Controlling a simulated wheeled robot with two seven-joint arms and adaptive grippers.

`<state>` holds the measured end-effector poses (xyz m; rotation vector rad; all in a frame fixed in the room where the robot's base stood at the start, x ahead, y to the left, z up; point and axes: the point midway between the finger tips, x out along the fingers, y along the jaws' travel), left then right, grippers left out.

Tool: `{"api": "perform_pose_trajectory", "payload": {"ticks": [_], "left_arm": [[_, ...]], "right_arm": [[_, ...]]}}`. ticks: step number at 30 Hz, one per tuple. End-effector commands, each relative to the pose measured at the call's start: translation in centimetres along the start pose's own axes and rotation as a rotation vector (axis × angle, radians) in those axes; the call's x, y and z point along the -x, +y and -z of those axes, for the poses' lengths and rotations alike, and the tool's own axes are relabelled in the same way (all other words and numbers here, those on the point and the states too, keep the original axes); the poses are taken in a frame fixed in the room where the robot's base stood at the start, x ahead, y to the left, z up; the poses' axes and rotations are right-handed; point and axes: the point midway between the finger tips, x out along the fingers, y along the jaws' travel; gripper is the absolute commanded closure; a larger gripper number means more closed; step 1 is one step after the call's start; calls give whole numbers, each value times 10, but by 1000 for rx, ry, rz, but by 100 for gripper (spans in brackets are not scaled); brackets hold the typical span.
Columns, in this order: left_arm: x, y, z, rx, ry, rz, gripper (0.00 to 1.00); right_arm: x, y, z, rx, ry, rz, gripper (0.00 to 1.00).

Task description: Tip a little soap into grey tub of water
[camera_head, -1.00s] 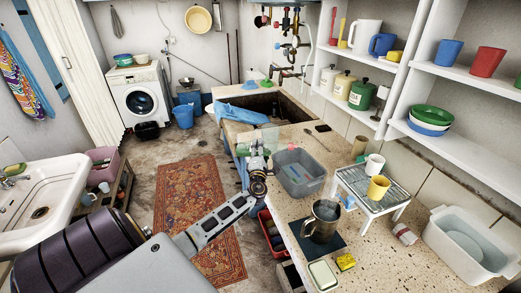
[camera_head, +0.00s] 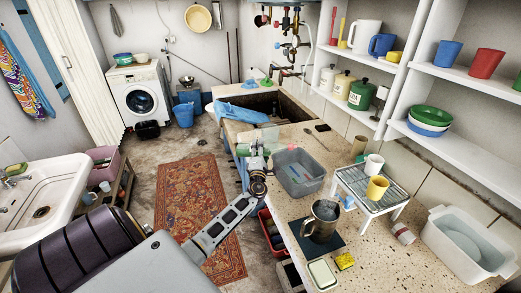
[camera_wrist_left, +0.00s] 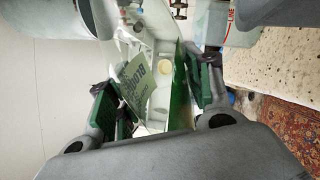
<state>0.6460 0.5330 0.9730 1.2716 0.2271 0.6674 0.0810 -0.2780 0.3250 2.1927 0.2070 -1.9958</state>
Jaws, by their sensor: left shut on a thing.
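The grey tub (camera_head: 300,180) stands on the speckled stone counter and holds water. My left gripper (camera_head: 256,163) is just left of the tub, near the counter's front edge. It is shut on a green and pale soap bottle (camera_head: 248,151), which looks tilted well over in the head view. In the left wrist view the bottle's label (camera_wrist_left: 134,82) shows between the green-padded fingers (camera_wrist_left: 155,105). I cannot tell whether soap is flowing out. My right gripper is not in view.
A metal mug (camera_head: 321,222) stands on a dark mat nearer on the counter. A wire rack (camera_head: 355,183) with cups stands right of the tub. The stone trough (camera_head: 285,108) lies behind, and a white basin (camera_head: 470,243) is at the right.

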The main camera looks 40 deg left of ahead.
Motion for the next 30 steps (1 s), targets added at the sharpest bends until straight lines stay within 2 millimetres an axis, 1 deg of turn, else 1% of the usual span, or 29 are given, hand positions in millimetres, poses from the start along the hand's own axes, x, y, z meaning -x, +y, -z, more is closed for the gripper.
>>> {"api": "perform_pose_trajectory", "payload": {"ticks": [8,11,18,24,30], "left_arm": [[-1,8,-8,82,20,10,82],[-2,11,-10,115,29,15,82],[-2,15,-15,174,45,24,82],[-2,14,-16,189,49,27,82],[-1,14,-16,189,49,27,82]], "right_arm": [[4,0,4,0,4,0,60],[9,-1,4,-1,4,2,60],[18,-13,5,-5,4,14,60],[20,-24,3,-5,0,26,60],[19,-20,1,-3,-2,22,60]]}}
